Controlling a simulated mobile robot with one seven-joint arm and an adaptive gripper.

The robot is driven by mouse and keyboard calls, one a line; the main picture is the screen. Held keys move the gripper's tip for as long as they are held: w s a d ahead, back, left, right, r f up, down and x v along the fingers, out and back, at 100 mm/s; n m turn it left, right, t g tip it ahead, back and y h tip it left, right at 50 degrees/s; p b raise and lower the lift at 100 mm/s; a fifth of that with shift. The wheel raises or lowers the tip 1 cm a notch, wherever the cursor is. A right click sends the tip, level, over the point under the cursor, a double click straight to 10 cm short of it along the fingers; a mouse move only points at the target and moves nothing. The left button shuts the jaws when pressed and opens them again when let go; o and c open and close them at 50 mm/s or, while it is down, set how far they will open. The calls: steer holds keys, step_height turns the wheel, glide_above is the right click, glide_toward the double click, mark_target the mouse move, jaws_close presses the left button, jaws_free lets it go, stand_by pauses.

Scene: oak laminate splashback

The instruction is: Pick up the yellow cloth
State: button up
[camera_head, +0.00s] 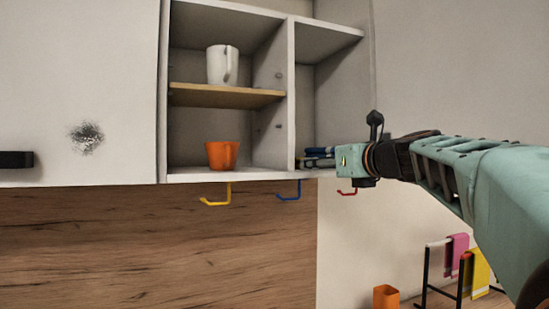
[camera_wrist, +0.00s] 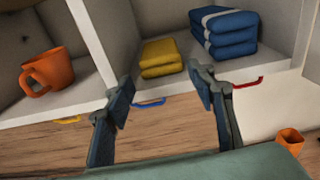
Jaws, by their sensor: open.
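A folded yellow cloth (camera_wrist: 162,58) lies stacked on the cabinet's lower shelf in the wrist view, left of a stack of folded blue cloths (camera_wrist: 224,33). My gripper (camera_wrist: 163,87) is open and empty, its fingers pointing towards the yellow cloth from just outside the shelf's front edge. The fingers are apart from the cloth. In the head view my arm reaches in from the right to the cabinet's right compartment, and the yellow folded cloth cannot be made out there. Another yellow cloth (camera_head: 480,274) hangs on a rack at the lower right.
An orange mug (camera_head: 222,155) and a white mug (camera_head: 222,65) stand in the compartment left of the divider (camera_head: 290,95). Yellow (camera_head: 216,200), blue (camera_head: 289,195) and red (camera_wrist: 250,83) hooks hang under the cabinet. An orange cup (camera_head: 386,297) and a pink cloth (camera_head: 457,252) are lower right.

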steer(key=p+x, duration=0.1)
steer(key=x, duration=0.2)
steer(key=r+p+x, duration=0.1)
steer(key=x, duration=0.3)
steer(key=p+x, duration=0.1)
steer(key=x, duration=0.2)
steer(key=shift+w+r, duration=0.35)
steer(key=shift+w, duration=0.05)
steer(key=c, duration=0.8)
